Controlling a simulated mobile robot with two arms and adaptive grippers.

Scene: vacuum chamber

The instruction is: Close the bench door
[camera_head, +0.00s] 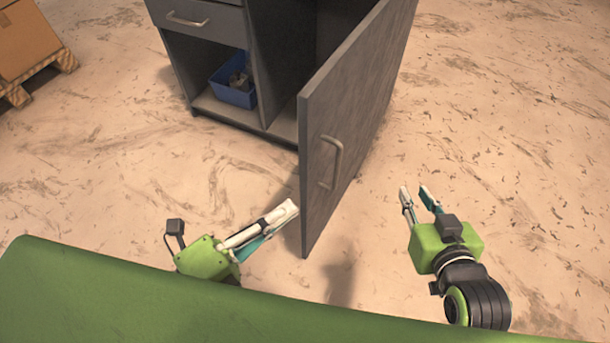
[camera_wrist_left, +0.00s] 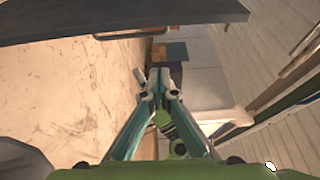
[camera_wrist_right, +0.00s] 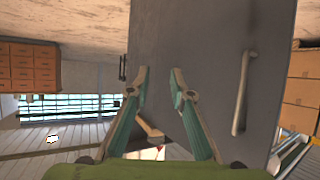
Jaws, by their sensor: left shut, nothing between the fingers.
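The bench door (camera_head: 345,120) is a dark grey panel that stands wide open, swung out from the grey bench (camera_head: 276,60) toward me. Its metal handle (camera_head: 332,162) is on the face turned to the right. My left gripper (camera_head: 292,208) is shut and empty, just left of the door's near lower edge; I cannot tell if it touches. In the left wrist view its fingertips (camera_wrist_left: 162,72) meet, with the door (camera_wrist_left: 110,18) above them. My right gripper (camera_head: 415,192) is open and empty, right of the door and apart from it. The right wrist view shows the door (camera_wrist_right: 210,60) and handle (camera_wrist_right: 243,95) beyond its fingers.
A blue bin (camera_head: 232,92) with small items sits on the bench's lower shelf, below a closed drawer (camera_head: 195,18). A cardboard box on a pallet (camera_head: 28,45) stands at the far left. The floor right of the door is clear.

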